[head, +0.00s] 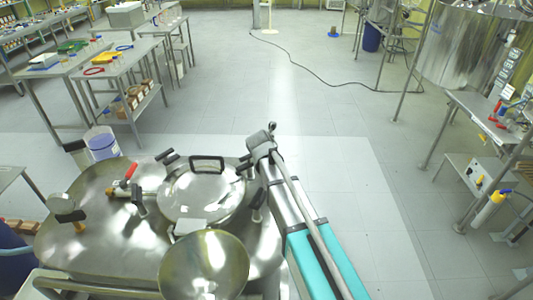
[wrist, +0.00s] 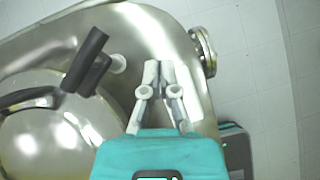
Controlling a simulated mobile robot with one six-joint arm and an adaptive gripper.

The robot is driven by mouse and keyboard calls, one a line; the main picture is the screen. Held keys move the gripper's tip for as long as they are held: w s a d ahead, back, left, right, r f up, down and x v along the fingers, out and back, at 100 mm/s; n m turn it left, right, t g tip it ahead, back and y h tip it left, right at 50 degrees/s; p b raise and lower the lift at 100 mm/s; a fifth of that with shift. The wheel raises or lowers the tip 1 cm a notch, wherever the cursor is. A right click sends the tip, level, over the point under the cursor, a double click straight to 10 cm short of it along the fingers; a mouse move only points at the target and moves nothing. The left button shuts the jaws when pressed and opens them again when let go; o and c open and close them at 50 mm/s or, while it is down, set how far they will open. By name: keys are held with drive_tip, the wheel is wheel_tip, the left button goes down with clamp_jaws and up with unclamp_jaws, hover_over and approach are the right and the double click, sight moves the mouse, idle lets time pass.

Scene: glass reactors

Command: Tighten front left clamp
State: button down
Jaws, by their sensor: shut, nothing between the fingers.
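My gripper (wrist: 158,70) is shut and empty in the wrist view, its fingertips over the bare steel top of the vessel near its rim. A clamp with a black handle (wrist: 86,60) stands left of the fingers, apart from them. In the head view, several black-handled clamps surround the round lid (head: 185,198): one at the back left (head: 166,156), one at the left (head: 137,203), and one at the right (head: 243,166) beside my arm. My arm ends over the vessel's right side; its fingers cannot be made out there. I cannot tell which clamp is the front left one.
The steel vessel (head: 88,205) also carries a red-handled valve (head: 130,172), a gauge (head: 65,206) and a large round dish-like cover (head: 205,265). A flanged port (wrist: 204,50) sits right of my fingers. Floor (head: 350,160) right of the vessel is clear.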

drive_tip(key=s+d+r+p, duration=0.3)
drive_tip(key=r+p, duration=0.1)
drive_tip(key=r, duration=0.1)
drive_tip(key=shift+s+r+p, duration=0.3)
drive_tip(key=shift+p, duration=0.1)
idle(0.5)
drive_tip(key=s+d+f+m+g, duration=0.2)
drive_tip(key=s+d+m, duration=0.8)
drive_tip(key=m, duration=0.6)
drive_tip(key=s+d+f+m+g+y, duration=0.1)
drive_tip(key=s+d+m+g, duration=0.4)
drive_tip(key=s+d+m, duration=0.5)
drive_tip(key=shift+s+d+f+m+g+y, duration=0.25)
drive_tip(key=shift+s+f+m, duration=0.55)
drive_tip(key=shift+m, duration=3)
drive_tip(key=shift+s+r, duration=0.15)
drive_tip(key=shift+r, duration=0.05)
